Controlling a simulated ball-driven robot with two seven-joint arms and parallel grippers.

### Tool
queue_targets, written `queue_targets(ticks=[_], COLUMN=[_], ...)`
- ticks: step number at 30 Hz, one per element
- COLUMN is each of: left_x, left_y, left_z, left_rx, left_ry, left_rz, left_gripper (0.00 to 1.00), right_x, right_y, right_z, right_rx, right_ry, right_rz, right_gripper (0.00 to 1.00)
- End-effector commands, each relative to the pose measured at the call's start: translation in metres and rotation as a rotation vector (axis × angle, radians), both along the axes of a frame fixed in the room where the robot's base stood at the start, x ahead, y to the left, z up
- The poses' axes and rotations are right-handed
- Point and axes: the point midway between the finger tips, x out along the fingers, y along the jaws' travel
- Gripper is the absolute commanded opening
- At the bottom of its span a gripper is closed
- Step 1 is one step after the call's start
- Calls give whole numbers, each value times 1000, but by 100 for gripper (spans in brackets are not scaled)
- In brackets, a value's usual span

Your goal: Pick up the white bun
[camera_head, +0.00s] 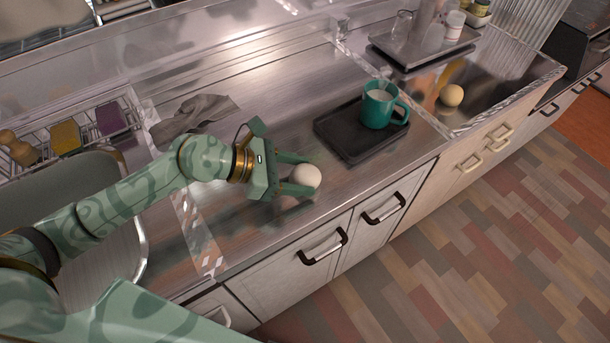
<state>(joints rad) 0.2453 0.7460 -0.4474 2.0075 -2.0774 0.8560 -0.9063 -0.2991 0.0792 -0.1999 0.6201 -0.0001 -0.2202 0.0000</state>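The white bun (306,176) is a pale round ball on the steel counter, near the counter's front edge and left of the black tray. My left gripper (300,174) reaches in from the left with its two green fingers spread, one at the far side of the bun and one at its near side. The bun sits between the fingertips. I cannot tell whether the fingers touch it. My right gripper is not in the view.
A black tray (346,143) with a teal mug (379,108) of white liquid stands just right of the bun. A yellowish ball (451,95) lies in the sink at right. A grey cloth (192,115) lies behind my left wrist. Cabinet handles line the front below.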

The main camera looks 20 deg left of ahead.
Motion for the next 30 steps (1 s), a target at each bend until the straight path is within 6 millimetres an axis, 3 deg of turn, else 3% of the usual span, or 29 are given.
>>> queue_targets(ticks=[11,16,19,26,30], left_x=[0,0,0,-43,-77], left_y=[0,0,0,-25,-45], left_z=[2,20,41,99,115], left_rx=[0,2,1,-1,-4], left_ry=[0,-5,-8,-8,-1], left_rz=[0,-1,-2,-5,-4], left_gripper=[32,32,32,32,32], right_x=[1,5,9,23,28], right_y=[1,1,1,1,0], right_z=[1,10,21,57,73], right_rx=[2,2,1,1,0], right_ry=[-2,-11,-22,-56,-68], right_rz=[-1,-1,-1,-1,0], right_gripper=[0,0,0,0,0])
